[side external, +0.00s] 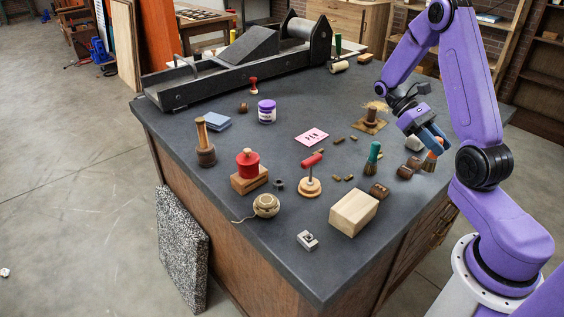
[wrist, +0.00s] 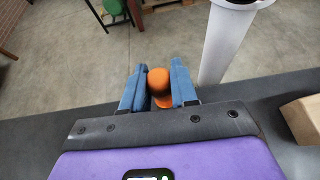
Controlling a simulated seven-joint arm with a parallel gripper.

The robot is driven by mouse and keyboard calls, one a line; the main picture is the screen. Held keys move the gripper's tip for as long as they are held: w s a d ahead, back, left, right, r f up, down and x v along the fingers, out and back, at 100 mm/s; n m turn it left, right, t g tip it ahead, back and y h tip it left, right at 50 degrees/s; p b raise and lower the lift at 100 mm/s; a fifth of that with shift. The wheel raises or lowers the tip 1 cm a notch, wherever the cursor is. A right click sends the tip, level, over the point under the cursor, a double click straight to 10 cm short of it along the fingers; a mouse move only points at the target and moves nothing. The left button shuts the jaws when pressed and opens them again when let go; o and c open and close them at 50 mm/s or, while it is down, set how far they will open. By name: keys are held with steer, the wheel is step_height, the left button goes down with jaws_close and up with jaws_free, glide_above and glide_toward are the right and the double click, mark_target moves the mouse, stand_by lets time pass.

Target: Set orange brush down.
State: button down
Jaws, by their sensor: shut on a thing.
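The orange brush (side external: 437,148) is at the right side of the dark table in the side view, its handle up and dark bristles below. My gripper (side external: 435,138) comes from above with its blue fingers around the top of the handle, partly hiding it. In the wrist view the rounded orange top of the brush (wrist: 160,80) sits between the two blue fingers of my gripper (wrist: 158,68). The bristles are close to the table top; I cannot tell whether they touch it.
Brown rounded pieces (side external: 408,167) lie just left of the brush. A green-handled brush (side external: 373,158) stands further left, with a pale wooden block (side external: 353,212) in front. The table's right edge (side external: 455,165) is close to the brush.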

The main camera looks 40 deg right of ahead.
steer(key=w+a+r+m+t+y, duration=0.4)
steer(key=w+a+m+t+y, duration=0.25)
steer(key=w+a+m, duration=0.35)
steer(key=w+a+r+m+t+y, duration=0.4)
steer(key=w+a+m+t+y, duration=0.2)
steer(key=w+a+m+t, duration=0.45)
steer(key=shift+w+a+f+n+g, duration=0.2)
steer(key=shift+w+a+f+g, duration=0.2)
steer(key=shift+w+f, duration=1.75)
steer(key=shift+w+a+f+n+g, duration=0.25)
steer(key=shift+w+a+f+g, duration=0.2)
steer(key=shift+w+f, duration=1.65)
steer(key=shift+w+a+f+n+g, duration=0.2)
steer(key=shift+w+a+f+g, duration=0.2)
steer(key=shift+w+f, duration=1.7)
steer(key=shift+s+f, duration=0.1)
steer(key=shift+f, duration=0.1)
steer(key=c, duration=0.9)
jaws_free()
steer(key=shift+o, duration=0.2)
